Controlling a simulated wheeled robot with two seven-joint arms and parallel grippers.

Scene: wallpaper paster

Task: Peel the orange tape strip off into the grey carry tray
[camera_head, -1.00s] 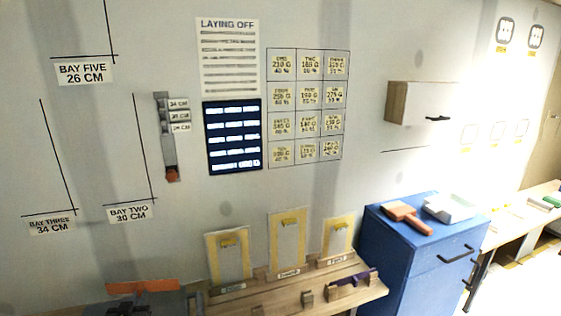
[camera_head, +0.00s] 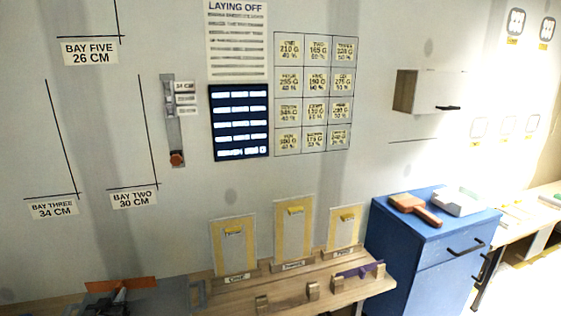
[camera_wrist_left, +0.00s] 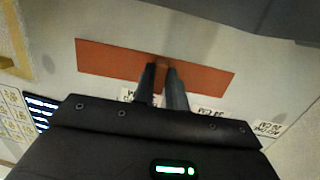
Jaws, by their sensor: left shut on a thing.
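The orange tape strip (camera_head: 140,283) shows at the bottom left of the head view, partly covered by my left gripper (camera_head: 121,293). In the left wrist view the strip (camera_wrist_left: 105,57) is a long flat orange band, slightly tilted. The dark fingers of my left gripper (camera_wrist_left: 163,70) are shut on its lower edge near the middle. A pale grey tray-like box (camera_head: 460,203) sits on the blue cabinet; I cannot tell for sure that it is the grey carry tray. My right gripper is not in view.
The blue cabinet (camera_head: 425,262) also bears an orange-brown brush-like tool (camera_head: 415,209). A wooden bench (camera_head: 330,290) holds several yellow-edged panels and a purple tool (camera_head: 370,271). A grey flat piece (camera_head: 172,296) lies beside the strip. A small wall box (camera_head: 427,92) hangs above the cabinet.

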